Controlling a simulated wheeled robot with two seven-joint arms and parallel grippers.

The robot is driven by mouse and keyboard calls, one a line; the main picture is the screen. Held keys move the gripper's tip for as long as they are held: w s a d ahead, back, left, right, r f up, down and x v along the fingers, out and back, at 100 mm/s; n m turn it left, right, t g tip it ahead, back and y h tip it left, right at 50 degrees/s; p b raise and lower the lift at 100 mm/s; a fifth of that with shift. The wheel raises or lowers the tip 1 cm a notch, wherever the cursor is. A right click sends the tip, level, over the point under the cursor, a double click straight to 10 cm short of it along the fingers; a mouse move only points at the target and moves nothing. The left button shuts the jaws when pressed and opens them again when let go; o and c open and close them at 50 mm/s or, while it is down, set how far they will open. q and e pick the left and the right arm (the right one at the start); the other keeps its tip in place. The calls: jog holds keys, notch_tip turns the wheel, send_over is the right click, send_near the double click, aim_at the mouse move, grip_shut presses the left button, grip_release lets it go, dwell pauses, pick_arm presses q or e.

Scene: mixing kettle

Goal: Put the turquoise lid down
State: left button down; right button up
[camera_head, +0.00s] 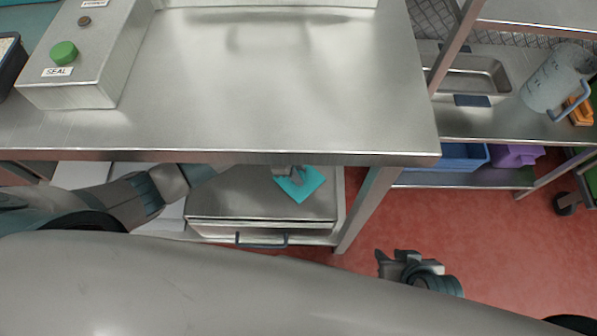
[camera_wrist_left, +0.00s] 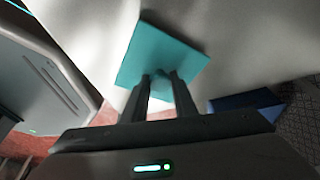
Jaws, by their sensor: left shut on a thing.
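The turquoise lid (camera_head: 302,187) is a flat square plate, seen below the front edge of the steel table in the head view. My left gripper (camera_head: 287,172) is shut on it. In the left wrist view the lid (camera_wrist_left: 160,52) shows at the tips of the two closed fingers (camera_wrist_left: 160,82). In the head view the lid is over the steel top of a drawer unit (camera_head: 240,205); I cannot tell whether it touches that top. My right gripper (camera_head: 393,262) hangs empty-looking over the red floor; its finger opening is unclear.
The steel table (camera_head: 280,90) overhangs the drawer unit, with a box with a green button (camera_head: 63,53) on it. A table leg (camera_head: 365,205) stands right of the unit. A blue bin (camera_head: 460,157) and a purple bin (camera_head: 515,155) sit on a lower shelf at right.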

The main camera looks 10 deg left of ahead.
pick_arm(q)
jog(key=c, duration=1.4)
grip_release()
jog(key=shift+f, duration=0.1)
jog(key=shift+c, duration=0.2)
pick_arm(e)
jog(key=shift+s+d+f, duration=0.1)
jog(key=shift+f, duration=0.1)
pick_arm(q)
jog(key=p+v, duration=0.1)
jog(key=v, duration=0.6)
jog(key=shift+r, duration=0.4)
pick_arm(e)
jog(key=shift+s+d+r+g+h, duration=0.1)
jog(key=shift+s+d+g+h, duration=0.15)
jog(key=shift+d, duration=0.2)
jog(key=shift+s+d+g+h, duration=0.15)
jog(key=shift+s+d+g, duration=0.1)
jog(key=shift+d+g, duration=0.15)
pick_arm(q)
jog(key=shift+a, duration=0.1)
pick_arm(e)
jog(key=shift+s, duration=0.1)
